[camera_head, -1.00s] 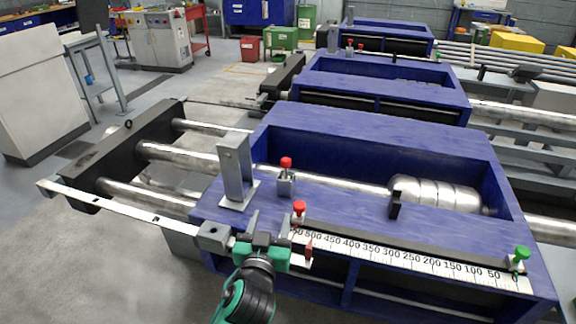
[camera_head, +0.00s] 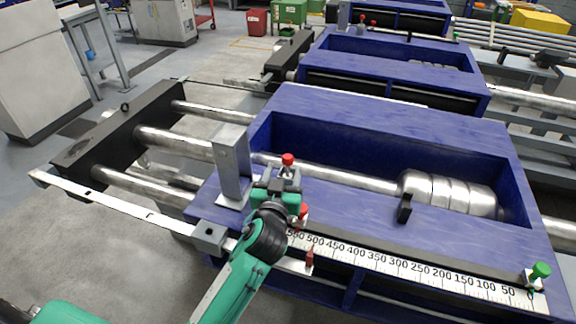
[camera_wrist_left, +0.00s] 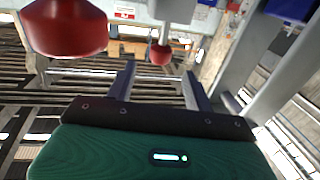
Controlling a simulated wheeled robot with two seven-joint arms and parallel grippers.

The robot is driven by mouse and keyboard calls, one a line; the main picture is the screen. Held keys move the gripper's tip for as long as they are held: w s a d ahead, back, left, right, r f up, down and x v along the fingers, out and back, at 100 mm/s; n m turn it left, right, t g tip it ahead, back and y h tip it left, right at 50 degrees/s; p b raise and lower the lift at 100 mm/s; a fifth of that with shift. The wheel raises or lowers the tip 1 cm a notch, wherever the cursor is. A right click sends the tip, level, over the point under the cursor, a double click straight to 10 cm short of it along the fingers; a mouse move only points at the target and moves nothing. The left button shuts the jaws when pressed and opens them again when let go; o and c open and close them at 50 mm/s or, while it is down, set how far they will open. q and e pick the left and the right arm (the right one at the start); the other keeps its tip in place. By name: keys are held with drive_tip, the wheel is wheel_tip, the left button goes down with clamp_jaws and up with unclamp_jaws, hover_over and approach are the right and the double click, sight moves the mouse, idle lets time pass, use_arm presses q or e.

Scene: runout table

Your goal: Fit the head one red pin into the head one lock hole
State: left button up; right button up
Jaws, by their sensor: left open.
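On the nearest blue machine head (camera_head: 400,130), a red-topped pin (camera_head: 288,160) stands upright in a small grey holder. A second red knob (camera_head: 303,211) sits nearer, at the left end of the white scale, partly hidden by my gripper. My left gripper (camera_head: 277,183) is open and empty, just short of the upright pin. In the left wrist view, a small red knob (camera_wrist_left: 160,55) shows beyond and between the open fingers (camera_wrist_left: 160,88). A large red knob (camera_wrist_left: 65,27) is close at the upper left. I cannot make out the lock hole. My right gripper is out of view.
A grey upright bracket (camera_head: 233,165) stands just left of the pin. A grey block (camera_head: 208,237) rides on the long flat bar at the front left. A green knob (camera_head: 540,270) sits at the scale's right end. A black stop (camera_head: 405,208) stands right of the pin.

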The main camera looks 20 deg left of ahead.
sight(287, 161)
use_arm(q)
drive_tip(key=shift+w+a+r, duration=0.1)
drive_tip(key=shift+w+r, duration=0.05)
drive_tip(key=shift+w, duration=0.65)
drive_tip(key=w, duration=0.1)
drive_tip(key=w+p, duration=0.1)
drive_tip(key=w, duration=0.2)
drive_tip(key=shift+w+a, duration=0.3)
drive_tip(key=shift+w, duration=0.1)
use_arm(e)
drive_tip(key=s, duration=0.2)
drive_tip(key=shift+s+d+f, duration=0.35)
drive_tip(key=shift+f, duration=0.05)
use_arm(q)
drive_tip(key=shift+c, duration=0.2)
drive_tip(key=c, duration=1.1)
